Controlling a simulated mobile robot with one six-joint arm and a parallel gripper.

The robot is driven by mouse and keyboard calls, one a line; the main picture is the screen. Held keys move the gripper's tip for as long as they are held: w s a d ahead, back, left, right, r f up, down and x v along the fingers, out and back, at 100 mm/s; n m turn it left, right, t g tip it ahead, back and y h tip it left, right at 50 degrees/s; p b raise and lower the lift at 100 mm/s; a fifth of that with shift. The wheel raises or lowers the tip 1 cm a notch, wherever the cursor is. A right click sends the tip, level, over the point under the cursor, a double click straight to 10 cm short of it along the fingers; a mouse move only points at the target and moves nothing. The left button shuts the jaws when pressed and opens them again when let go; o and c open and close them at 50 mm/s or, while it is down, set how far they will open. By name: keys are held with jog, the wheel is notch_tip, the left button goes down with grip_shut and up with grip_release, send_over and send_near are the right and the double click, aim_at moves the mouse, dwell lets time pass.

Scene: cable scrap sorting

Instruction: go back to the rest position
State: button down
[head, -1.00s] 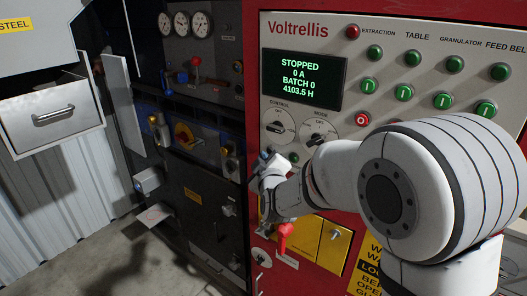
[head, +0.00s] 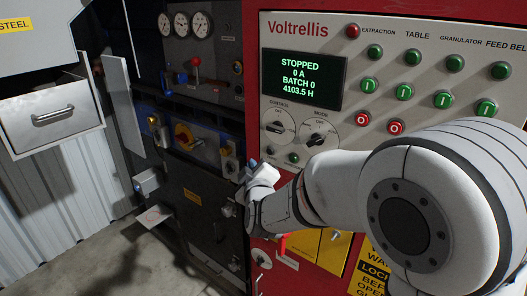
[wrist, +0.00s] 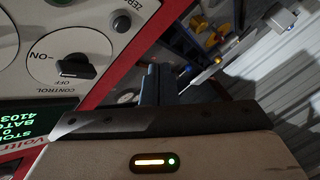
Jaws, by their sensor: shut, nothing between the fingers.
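My gripper shows in the wrist view (wrist: 159,78) as two dark fingers close together, with nothing between them. In the head view my white arm reaches from the right across the front of the red Voltrellis cabinet (head: 258,85). My wrist ends near the cabinet's left edge, and the fingers cannot be made out clearly there. The control knob (head: 279,127) is just above my forearm, and in the wrist view this knob (wrist: 75,66) lies left of the fingers. The fingers are not seen touching anything.
The display (head: 302,79) reads STOPPED. A red handle (head: 282,243) is partly hidden below my wrist. A dark panel with gauges (head: 182,26) and a yellow-red switch (head: 185,137) stands to the left. An open drawer (head: 52,115) is at far left. Bare floor (head: 110,262) shows at lower left.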

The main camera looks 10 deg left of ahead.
jog(key=s+d+f+m+g+h, duration=0.1)
jog(key=s+d+m+g+h, duration=0.2)
jog(key=d, duration=0.7)
jog(key=s+d+f+m+g, duration=0.1)
jog(key=s+d+m+g, duration=0.25)
jog(key=d, duration=0.55)
jog(key=s+d+f+m+g+h, duration=0.1)
jog(key=s+d+m+g+h, duration=0.1)
jog(key=s+d, duration=0.5)
jog(key=s+d+f+m+g+h, duration=0.1)
jog(key=s+d+m+g, duration=0.3)
jog(key=s, duration=0.8)
jog(key=d+f+m, duration=0.1)
jog(key=d+m, duration=0.1)
jog(key=d, duration=0.1)
jog(key=shift+s+d+h, duration=0.3)
jog(key=shift+d+h, duration=0.05)
jog(key=shift+h, duration=0.05)
